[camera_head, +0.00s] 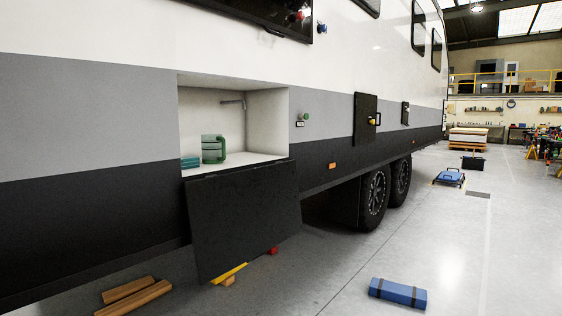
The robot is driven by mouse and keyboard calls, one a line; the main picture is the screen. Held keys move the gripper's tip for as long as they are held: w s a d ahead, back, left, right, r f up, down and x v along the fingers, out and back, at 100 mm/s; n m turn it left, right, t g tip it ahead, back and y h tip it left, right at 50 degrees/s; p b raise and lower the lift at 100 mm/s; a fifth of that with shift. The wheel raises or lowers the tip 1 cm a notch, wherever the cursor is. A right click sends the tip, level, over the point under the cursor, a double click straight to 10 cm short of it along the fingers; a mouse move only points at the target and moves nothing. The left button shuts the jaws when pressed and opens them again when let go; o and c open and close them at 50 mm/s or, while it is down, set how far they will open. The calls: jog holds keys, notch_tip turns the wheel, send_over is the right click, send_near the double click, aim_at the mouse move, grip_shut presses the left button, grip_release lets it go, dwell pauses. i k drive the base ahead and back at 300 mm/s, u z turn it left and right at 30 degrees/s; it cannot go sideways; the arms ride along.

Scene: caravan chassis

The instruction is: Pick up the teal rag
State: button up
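A small teal folded item (190,162), which looks like the teal rag, lies on the floor of an open storage compartment (265,110) in the caravan's side. My gripper is not in view.
The compartment's black hatch (243,215) hangs down open below the opening. Wooden blocks (134,297), a yellow bar (229,273) and a red object (273,250) lie beneath. A blue strapped roll (398,293) lies on the floor at right. Open floor (440,225) runs alongside the caravan.

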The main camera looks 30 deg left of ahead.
aim_at(189, 163)
jog(key=z, duration=0.3)
jog(key=i, duration=1.3)
jog(key=u, duration=2.5)
